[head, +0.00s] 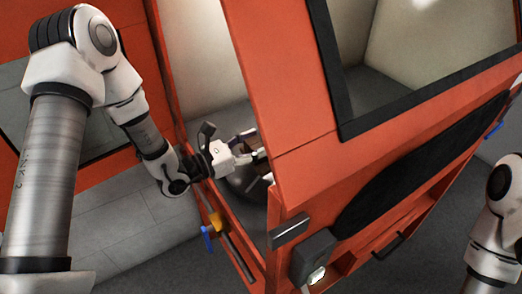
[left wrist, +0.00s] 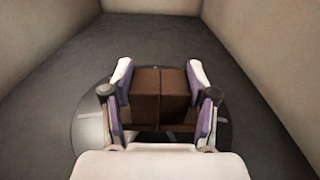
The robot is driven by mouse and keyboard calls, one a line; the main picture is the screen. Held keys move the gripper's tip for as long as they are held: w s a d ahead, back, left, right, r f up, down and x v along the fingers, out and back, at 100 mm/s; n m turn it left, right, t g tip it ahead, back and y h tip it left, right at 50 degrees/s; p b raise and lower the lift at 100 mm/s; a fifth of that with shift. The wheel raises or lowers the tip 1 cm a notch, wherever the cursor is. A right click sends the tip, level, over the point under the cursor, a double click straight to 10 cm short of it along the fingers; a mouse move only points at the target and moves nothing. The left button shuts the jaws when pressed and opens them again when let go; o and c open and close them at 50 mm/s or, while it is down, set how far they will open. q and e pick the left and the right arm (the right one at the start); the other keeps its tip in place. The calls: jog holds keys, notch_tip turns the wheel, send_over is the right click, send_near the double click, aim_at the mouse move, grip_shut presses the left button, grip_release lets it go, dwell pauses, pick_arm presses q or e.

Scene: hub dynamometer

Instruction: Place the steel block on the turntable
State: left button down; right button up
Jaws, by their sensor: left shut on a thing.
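My left gripper (head: 250,150) reaches through the opening of the orange cabinet. In the left wrist view my left gripper (left wrist: 160,92) is shut on a brown, box-shaped block (left wrist: 146,88), taken as the steel block, with a dark line down its middle. A finger lies on each side of it. The round grey turntable (left wrist: 88,128) lies below and around the block in that view, partly hidden by the gripper. It also shows in the head view (head: 240,182), beneath the gripper. I cannot tell whether block and turntable touch. My right gripper is out of view.
The orange cabinet door (head: 285,70) stands close to the right of my left gripper. Pale chamber walls (left wrist: 55,45) rise on both sides, with clear grey floor (left wrist: 150,35) beyond the turntable. A blue-and-yellow fitting (head: 213,224) sits on the front sill.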

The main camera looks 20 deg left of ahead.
pick_arm(q)
jog(key=shift+w+d, duration=0.35)
jog(key=shift+w, duration=0.55)
jog(key=shift+w+d+f, duration=0.15)
jog(key=shift+w+f, duration=0.05)
jog(key=shift+w, duration=0.05)
notch_tip(320, 180, down, 3)
jog(key=shift+f, duration=0.15)
jog(key=shift+c, duration=1.6)
grip_release()
jog(key=shift+f, duration=0.1)
